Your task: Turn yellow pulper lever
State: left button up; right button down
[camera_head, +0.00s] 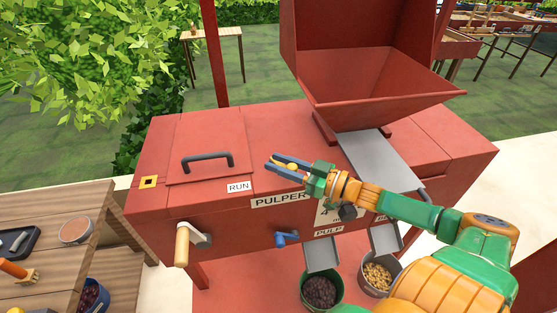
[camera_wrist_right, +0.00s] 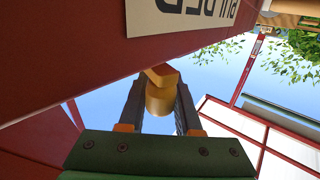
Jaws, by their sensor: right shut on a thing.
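The red pulper (camera_head: 225,221) stands in the middle of the head view, with a "PULPER" label and a "RUN" label on it. My right gripper (camera_head: 270,160) reaches in from the right, in front of the pulper. It is shut on the yellow lever (camera_head: 287,165). In the right wrist view the lever's yellow end (camera_wrist_right: 160,97) sits between the two dark fingers, close under the red body (camera_wrist_right: 75,60). The lever's mount is hidden from the head view by the gripper and arm. My left gripper is not in view.
A blue lever (camera_head: 288,237) and a cream crank handle (camera_head: 182,245) stick out of the pulper's front. The hopper (camera_head: 375,85) rises at the back. A dark-bean bucket (camera_head: 308,303) and a pale-bean bucket (camera_head: 367,288) stand below the chutes. A wooden table (camera_head: 90,205) is at left.

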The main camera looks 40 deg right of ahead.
jog(key=shift+d+f+n+g+y+b, duration=0.2)
jog(key=shift+d+n+g+y+b, duration=0.1)
jog(key=shift+n+y+b, duration=0.25)
jog(key=shift+s+r+n+g+y+b, duration=0.1)
jog(key=shift+n+g+y+b, duration=0.2)
jog(key=shift+y, duration=0.25)
jog(key=shift+r, duration=0.1)
jog(key=c, duration=0.6)
grip_release()
